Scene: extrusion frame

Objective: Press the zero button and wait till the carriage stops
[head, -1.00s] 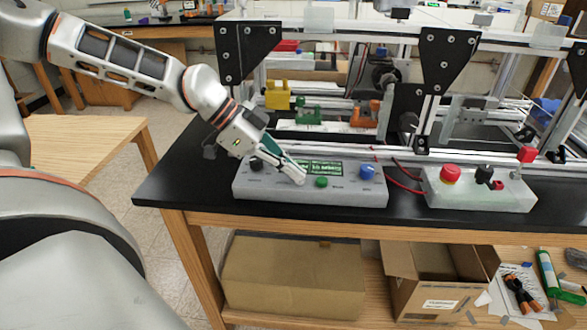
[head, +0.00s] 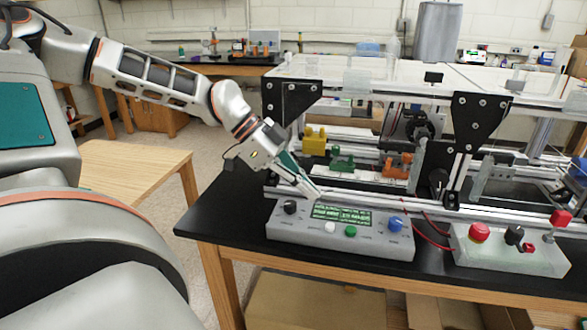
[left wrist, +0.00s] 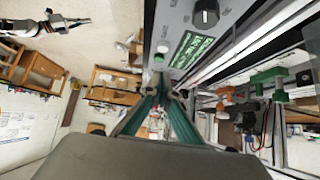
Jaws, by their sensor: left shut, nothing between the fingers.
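The grey control box (head: 290,235) stands on the black bench top with a lit green display (head: 342,215), a black knob (head: 290,207), a white button (head: 330,227), a green button (head: 350,231) and a blue button (head: 395,224). Their labels are too small to read. My left gripper (head: 312,192) is shut and empty, its tips apart from and above the white button. In the left wrist view, the white button (left wrist: 163,47) shows just beyond the fingertips. My right gripper (left wrist: 78,22) is small at the top left there. I cannot identify the carriage clearly.
A second box with a red button (head: 479,232) stands right of the control box. The extrusion frame with black plates (head: 292,97) rises behind both. Yellow (head: 314,140), green (head: 342,160) and orange (head: 397,165) parts sit inside it.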

